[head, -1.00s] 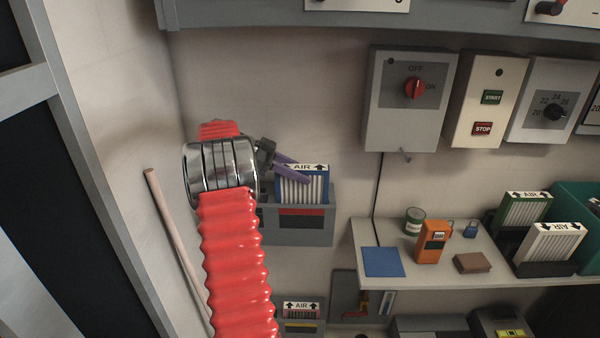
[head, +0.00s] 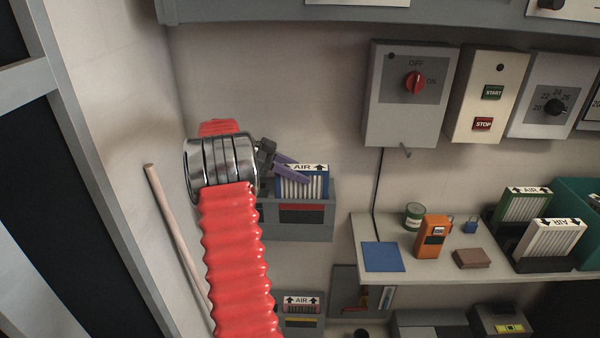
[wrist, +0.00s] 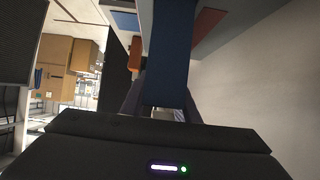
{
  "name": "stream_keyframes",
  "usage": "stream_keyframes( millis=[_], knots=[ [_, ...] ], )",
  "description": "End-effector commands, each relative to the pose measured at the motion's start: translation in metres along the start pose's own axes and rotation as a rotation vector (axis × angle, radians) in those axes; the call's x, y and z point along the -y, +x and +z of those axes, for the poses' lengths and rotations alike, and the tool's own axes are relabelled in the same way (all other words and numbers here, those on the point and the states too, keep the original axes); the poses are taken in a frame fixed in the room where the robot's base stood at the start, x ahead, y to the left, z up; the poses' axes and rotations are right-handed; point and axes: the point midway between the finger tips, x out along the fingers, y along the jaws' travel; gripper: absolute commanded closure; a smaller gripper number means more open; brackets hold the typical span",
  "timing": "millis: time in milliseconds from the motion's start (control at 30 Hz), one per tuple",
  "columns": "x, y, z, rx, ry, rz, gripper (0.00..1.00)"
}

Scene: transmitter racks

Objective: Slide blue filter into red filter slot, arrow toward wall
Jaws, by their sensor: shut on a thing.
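The blue filter (head: 316,187), with white pleats and a white AIR label, stands in the grey wall holder with the red label (head: 302,207). Its upper part shows above the holder's front; the lower part is hidden inside. The two label arrows point up in the picture, toward the back wall. My gripper (head: 300,175), with purple fingers, is shut on the filter's upper part from the left. In the wrist view the filter's blue side (wrist: 166,60) rises between the fingers.
A yellow-labelled holder (head: 301,318) with another AIR filter is below. The shelf at right (head: 385,285) bears a blue square (head: 382,256), orange meter (head: 432,238), can (head: 414,216), brown block (head: 472,258), and green and white filters. A pole (head: 170,220) leans at left.

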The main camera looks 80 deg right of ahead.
Motion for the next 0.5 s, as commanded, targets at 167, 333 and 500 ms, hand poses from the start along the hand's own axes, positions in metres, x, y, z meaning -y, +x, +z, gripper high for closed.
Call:
stream_keyframes(
  millis=[167, 333, 500],
  knots=[
    [-0.0001, 0.0016, 0.0027, 0.0, 0.0, 0.0, 1.0],
    [-0.0001, 0.003, 0.0053, 0.0, 0.0, 0.0, 1.0],
    [0.0, 0.0045, 0.0079, 0.0, 0.0, 0.0, 1.0]
  ],
)
